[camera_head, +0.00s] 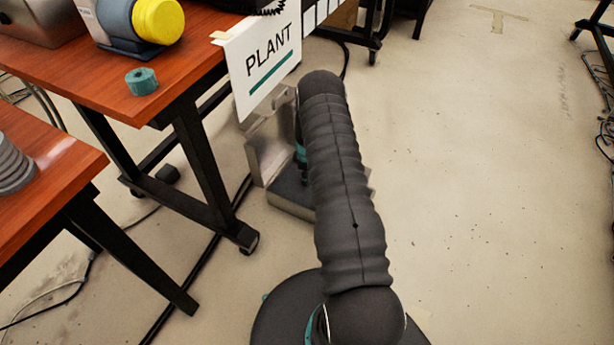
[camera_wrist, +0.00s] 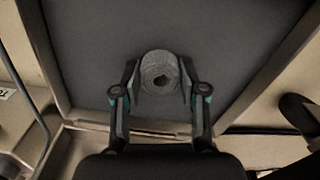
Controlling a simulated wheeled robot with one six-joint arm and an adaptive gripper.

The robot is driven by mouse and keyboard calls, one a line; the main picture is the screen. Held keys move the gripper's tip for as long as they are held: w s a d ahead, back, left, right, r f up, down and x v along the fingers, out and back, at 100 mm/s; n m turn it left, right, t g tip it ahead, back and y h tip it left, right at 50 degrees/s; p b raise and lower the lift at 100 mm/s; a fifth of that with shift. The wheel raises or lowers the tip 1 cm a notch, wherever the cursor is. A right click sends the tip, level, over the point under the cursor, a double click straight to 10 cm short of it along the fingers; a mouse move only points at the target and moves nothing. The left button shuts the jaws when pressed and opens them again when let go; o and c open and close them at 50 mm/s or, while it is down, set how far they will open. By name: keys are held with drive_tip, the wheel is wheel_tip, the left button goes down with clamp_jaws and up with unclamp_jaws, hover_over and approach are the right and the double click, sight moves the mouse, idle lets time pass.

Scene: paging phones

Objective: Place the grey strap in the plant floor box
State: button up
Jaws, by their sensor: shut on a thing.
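The grey strap (camera_wrist: 160,66) is a rolled coil with a dark hole in its middle. In the wrist view my gripper (camera_wrist: 160,82) is shut on it, one finger on each side. Behind the strap is the grey bottom of the plant floor box (camera_wrist: 90,45), with pale walls around it. I cannot tell whether the strap touches that bottom or hangs above it. In the head view the box (camera_head: 268,150) stands on the floor below the white PLANT sign (camera_head: 267,58).
A red-brown table (camera_head: 60,62) stands at left, with a teal roll (camera_head: 142,82) near its edge and a yellow-capped machine (camera_head: 157,20). A second table (camera_head: 45,190) is nearer, holding a grey ribbed part (camera_head: 14,165). Cables lie beneath.

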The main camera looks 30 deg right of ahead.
drive_tip(key=shift+f, duration=0.15)
drive_tip(key=o, duration=0.8)
